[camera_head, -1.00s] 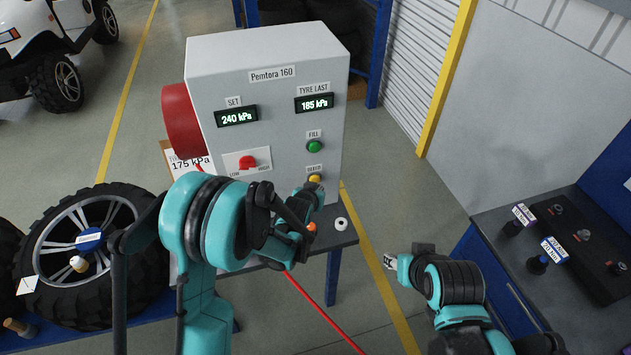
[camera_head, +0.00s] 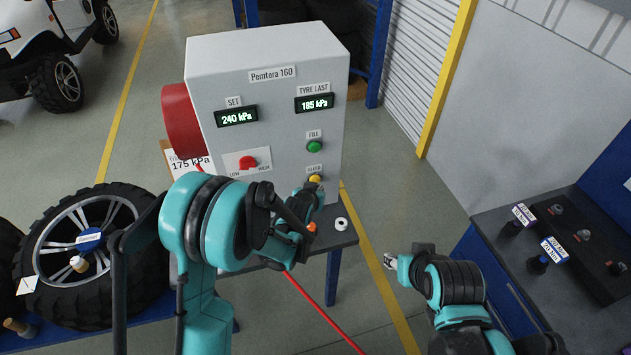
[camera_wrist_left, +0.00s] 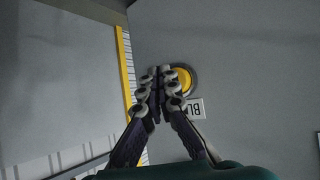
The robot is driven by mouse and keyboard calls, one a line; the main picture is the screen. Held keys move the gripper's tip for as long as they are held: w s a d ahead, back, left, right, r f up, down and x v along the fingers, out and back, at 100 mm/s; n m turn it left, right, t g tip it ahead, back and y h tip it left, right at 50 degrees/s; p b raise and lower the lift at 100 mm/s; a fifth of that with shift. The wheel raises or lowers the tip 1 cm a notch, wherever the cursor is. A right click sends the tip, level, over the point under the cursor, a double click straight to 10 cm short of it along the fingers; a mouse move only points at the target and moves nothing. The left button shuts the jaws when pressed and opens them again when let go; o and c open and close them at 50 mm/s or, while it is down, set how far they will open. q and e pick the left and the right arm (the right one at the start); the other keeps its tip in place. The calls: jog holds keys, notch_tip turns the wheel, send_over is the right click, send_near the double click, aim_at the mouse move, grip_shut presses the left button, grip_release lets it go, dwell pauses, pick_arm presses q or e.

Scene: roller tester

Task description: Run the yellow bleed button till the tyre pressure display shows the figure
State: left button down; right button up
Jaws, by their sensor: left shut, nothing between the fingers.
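The grey tester cabinet (camera_head: 265,85) stands on the bench. Its TYRE LAST display (camera_head: 314,103) reads 185 kPa and its SET display (camera_head: 236,117) reads 240 kPa. The yellow bleed button (camera_head: 315,178) is low on the front, below the green fill button (camera_head: 314,147). My left gripper (camera_head: 314,187) is shut and empty just in front of the bleed button. In the left wrist view the closed fingertips (camera_wrist_left: 160,72) overlap the left side of the yellow button (camera_wrist_left: 181,80); I cannot tell whether they touch it. My right gripper (camera_head: 390,261) is off to the right, its fingers too small to judge.
A card reading 175 kPa (camera_head: 190,162) is at the cabinet's left. A red LOW/HIGH knob (camera_head: 248,162) sits left of the buttons. A tyre (camera_head: 90,250) lies on the left. A red hose (camera_head: 320,313) hangs below the bench. A control desk (camera_head: 540,270) stands right.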

pick_arm(q)
jog(key=shift+w, duration=0.15)
jog(key=shift+w+a, duration=0.15)
jog(key=shift+w, duration=0.1)
jog(key=shift+w+a, duration=0.15)
jog(key=shift+w, duration=0.3)
dwell(0.7)
jog(key=shift+s+b, duration=0.1)
jog(key=shift+b, duration=0.2)
dwell(0.5)
jog(key=shift+s+d, duration=0.3)
jog(key=shift+s, duration=0.45)
jog(key=s, duration=0.1)
jog(key=s+d+b, duration=0.1)
jog(key=s, duration=0.2)
jog(key=shift+s+d, duration=0.25)
jog(key=shift+s, duration=0.15)
